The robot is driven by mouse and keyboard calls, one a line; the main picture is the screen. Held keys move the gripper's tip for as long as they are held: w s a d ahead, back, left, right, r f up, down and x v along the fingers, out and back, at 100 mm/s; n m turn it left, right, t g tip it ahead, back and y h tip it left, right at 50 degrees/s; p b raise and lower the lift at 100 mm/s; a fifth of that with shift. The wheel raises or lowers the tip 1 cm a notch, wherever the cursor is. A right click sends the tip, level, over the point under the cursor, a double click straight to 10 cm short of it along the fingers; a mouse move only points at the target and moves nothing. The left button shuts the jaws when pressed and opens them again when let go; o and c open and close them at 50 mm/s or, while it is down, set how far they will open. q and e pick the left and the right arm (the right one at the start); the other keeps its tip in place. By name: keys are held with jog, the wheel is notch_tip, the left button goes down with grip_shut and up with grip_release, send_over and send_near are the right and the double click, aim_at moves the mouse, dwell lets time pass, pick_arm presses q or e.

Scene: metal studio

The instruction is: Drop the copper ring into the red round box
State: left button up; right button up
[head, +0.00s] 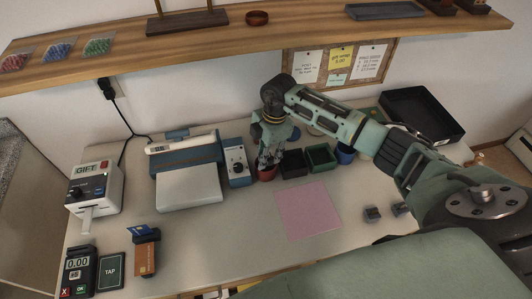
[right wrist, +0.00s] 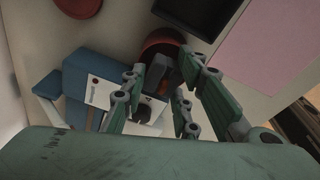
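In the right wrist view the red round box (right wrist: 162,42) lies just beyond the fingertips (right wrist: 174,72). The fingers stand a little apart over its near side. A small orange-brown piece (right wrist: 176,76) shows between them, perhaps the copper ring; I cannot tell if it is gripped or lies in the box. My left gripper is not in view.
A black box (head: 293,164) and a green box (head: 321,157) stand right of the red one. A blue device (head: 237,162) is close on the left. A pink mat (head: 307,211) lies in front. A wooden shelf (head: 200,42) runs above the desk.

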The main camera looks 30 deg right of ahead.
jog(key=o, duration=0.5)
jog(key=shift+c, duration=0.2)
jog(key=shift+r, duration=0.25)
notch_tip(320, 180, up, 11)
jog(key=d, duration=0.1)
jog(key=shift+s+d+r, duration=0.2)
jog(key=shift+d, duration=0.1)
dwell(0.3)
